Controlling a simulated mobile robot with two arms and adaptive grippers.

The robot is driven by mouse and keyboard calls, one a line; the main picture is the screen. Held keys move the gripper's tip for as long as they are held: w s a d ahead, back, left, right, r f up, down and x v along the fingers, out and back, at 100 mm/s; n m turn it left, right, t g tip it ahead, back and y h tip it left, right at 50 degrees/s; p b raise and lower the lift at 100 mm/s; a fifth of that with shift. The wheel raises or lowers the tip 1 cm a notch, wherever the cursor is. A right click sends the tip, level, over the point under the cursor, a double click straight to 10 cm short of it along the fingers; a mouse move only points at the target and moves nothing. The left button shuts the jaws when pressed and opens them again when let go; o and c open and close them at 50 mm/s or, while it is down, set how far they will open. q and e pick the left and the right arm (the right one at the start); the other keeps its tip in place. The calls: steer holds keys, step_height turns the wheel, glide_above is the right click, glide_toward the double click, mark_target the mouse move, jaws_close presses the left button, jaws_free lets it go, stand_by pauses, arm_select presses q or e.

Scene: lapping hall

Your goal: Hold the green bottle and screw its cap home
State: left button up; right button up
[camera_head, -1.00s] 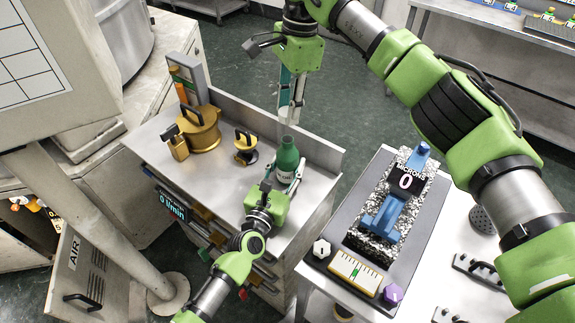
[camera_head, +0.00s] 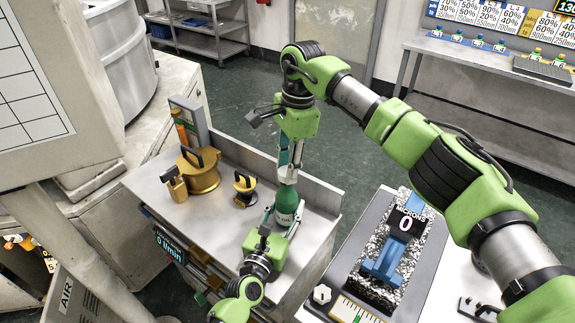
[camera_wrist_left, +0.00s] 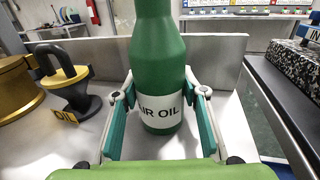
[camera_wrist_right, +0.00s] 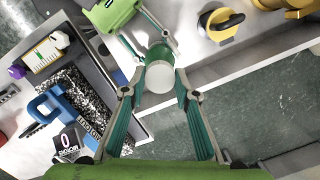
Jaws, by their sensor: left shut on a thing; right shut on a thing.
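The green bottle (camera_head: 286,203) stands upright on the steel bench. Its white label reads AIR OIL in the left wrist view (camera_wrist_left: 160,112). My left gripper (camera_wrist_left: 160,92) is shut around the bottle's lower body from the near side. My right gripper (camera_head: 288,172) points straight down over the bottle, its fingers shut on the pale cap (camera_wrist_right: 160,78). The cap is in line with the bottle's neck and right at its top. My fingers partly hide the join, so I cannot tell how far the cap is seated.
The bench's raised back edge (camera_head: 318,194) runs close behind. At right is a granite stand with a blue gauge (camera_head: 384,262).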

mark_target(287, 203)
steer(key=shift+f, duration=0.1)
steer(key=shift+f, duration=0.75)
steer(key=shift+f, duration=0.6)
